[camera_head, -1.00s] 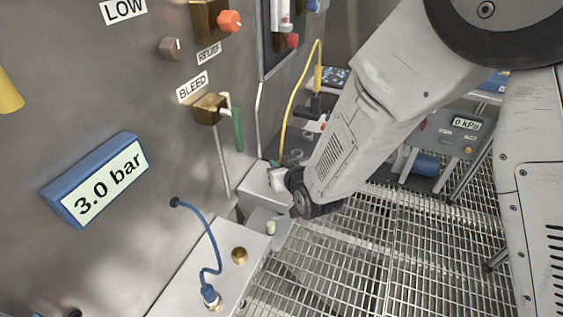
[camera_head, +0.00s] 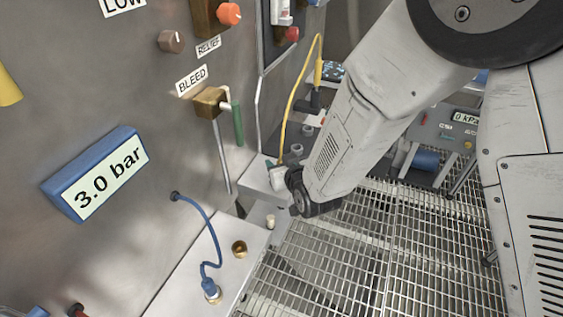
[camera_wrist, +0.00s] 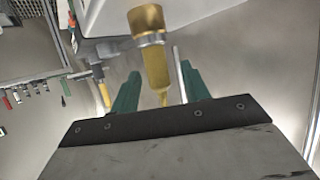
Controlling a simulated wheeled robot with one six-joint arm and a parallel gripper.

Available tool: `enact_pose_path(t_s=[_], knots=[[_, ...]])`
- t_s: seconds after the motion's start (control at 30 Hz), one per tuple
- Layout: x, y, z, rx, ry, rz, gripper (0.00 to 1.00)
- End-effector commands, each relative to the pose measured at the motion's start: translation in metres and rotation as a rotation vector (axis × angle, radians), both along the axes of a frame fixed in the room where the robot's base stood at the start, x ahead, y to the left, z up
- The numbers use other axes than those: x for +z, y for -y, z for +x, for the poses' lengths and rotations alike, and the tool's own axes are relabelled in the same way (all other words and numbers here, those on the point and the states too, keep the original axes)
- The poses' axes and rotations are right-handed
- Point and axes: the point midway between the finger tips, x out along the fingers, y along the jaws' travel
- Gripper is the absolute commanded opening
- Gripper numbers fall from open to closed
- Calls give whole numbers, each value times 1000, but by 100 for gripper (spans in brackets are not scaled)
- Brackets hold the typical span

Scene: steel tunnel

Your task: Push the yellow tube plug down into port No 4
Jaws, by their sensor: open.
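A yellow tube (camera_head: 289,105) arcs down in the head view, and its lower end disappears near my wrist. In the wrist view, a yellow cylinder with a narrow end (camera_wrist: 155,68), which looks like the tube plug, stands between the two green fingers of my gripper (camera_wrist: 160,92). A grey metal ring (camera_wrist: 150,40) surrounds it. The fingers are apart, with gaps beside the yellow part. My arm hides most of the gripper in the head view. I see no No 4 label, so I cannot tell which port it is.
A steel ledge holds a brass fitting (camera_head: 239,249) and a blue tube (camera_head: 213,240) with its plug. The wall carries a 3.0 bar display (camera_head: 97,176) and a green-handled bleed valve (camera_head: 237,124). Open grating (camera_head: 350,255) lies to the right.

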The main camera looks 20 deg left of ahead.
Motion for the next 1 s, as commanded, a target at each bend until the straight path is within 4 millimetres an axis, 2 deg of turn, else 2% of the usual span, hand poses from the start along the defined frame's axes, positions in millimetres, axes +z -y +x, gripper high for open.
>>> enact_pose_path(t_s=[0.5, 1.0], knots=[[27, 42, -49, 0, 0, 0, 46], [30, 47, -54, 0, 1, 1, 46]])
